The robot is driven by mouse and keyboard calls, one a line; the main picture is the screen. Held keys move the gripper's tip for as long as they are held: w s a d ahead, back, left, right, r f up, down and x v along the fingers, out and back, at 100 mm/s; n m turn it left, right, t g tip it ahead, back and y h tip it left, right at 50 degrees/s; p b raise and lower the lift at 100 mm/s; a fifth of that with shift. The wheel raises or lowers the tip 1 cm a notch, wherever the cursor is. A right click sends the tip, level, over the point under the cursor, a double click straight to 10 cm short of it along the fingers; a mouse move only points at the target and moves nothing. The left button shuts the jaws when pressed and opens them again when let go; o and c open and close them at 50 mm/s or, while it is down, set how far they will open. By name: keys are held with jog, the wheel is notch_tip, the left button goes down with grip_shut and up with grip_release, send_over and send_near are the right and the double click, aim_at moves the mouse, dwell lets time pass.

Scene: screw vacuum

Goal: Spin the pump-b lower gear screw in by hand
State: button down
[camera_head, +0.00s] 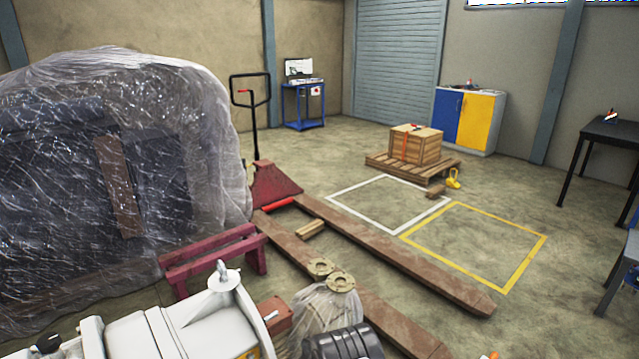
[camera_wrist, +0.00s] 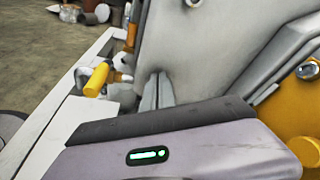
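In the wrist view the body of my gripper, with a green light, fills the bottom. Its two grey fingers (camera_wrist: 158,92) stand side by side, close together, against a large grey plate (camera_wrist: 215,50) of a machine. I cannot see whether anything is between their tips. A shiny bolt head (camera_wrist: 193,3) shows at the top of the plate, and another (camera_wrist: 307,69) at the right edge. I cannot tell whether either is the pump-b lower gear screw. In the head view a pale grey machine with a lifting eye (camera_head: 222,277) stands at the bottom left; my gripper is not visible there.
A yellow cylinder (camera_wrist: 97,80) sticks out left of the fingers, and an orange part (camera_wrist: 306,152) lies at the lower right. Marked floor squares are clear.

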jog(key=shift+r, duration=0.1)
jog(key=f+v, duration=0.1)
jog(key=v, duration=0.5)
jog(key=shift+w, duration=0.3)
jog(key=shift+a+r, duration=0.1)
jog(key=shift+a, duration=0.05)
